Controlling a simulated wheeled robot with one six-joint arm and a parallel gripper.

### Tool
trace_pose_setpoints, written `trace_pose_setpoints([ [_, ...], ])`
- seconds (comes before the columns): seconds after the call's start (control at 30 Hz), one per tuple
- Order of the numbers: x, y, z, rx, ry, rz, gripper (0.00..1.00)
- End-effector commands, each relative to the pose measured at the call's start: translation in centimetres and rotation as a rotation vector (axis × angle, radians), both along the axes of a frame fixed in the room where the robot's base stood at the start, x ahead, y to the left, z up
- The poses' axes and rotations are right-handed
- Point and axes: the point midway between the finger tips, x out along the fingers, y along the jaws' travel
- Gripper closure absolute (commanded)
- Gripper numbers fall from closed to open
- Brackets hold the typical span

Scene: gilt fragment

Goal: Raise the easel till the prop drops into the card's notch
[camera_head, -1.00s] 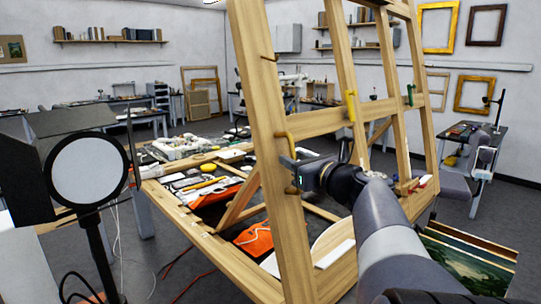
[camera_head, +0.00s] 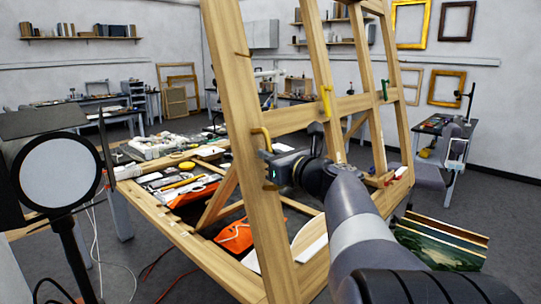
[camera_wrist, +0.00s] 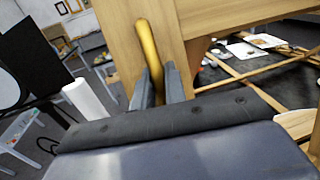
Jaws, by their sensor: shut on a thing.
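The wooden easel (camera_head: 246,110) stands tilted up over a wooden base frame (camera_head: 165,222). A yellow hooked handle (camera_head: 262,135) sits on its near left post. My gripper (camera_head: 270,171) is at this post, shut on the handle; in the wrist view the handle (camera_wrist: 148,50) runs down between the two fingers (camera_wrist: 160,84). A diagonal wooden prop (camera_head: 217,197) shows behind the post, inside the base. A pale curved piece with a white strip (camera_head: 310,250), perhaps the card, lies low right of the post. I cannot make out its notch or whether the prop meets it.
A round lamp (camera_head: 60,172) stands at the left. Orange cloth (camera_head: 236,236) and tools lie within and behind the base. A landscape painting (camera_head: 440,245) leans low at the right. A side table (camera_head: 445,128) stands back right. Cables lie on the floor at the left.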

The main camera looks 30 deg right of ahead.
Motion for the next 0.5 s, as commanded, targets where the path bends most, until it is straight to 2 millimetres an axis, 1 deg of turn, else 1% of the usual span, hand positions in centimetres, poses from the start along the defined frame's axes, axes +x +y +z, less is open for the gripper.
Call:
trace_pose_setpoints([
  [0.27, -0.1, -0.1, -0.1, 0.0, -0.003, -0.001, 1.0],
  [0.5, -1.8, -0.7, -0.1, 0.013, -0.037, -0.003, 1.0],
])
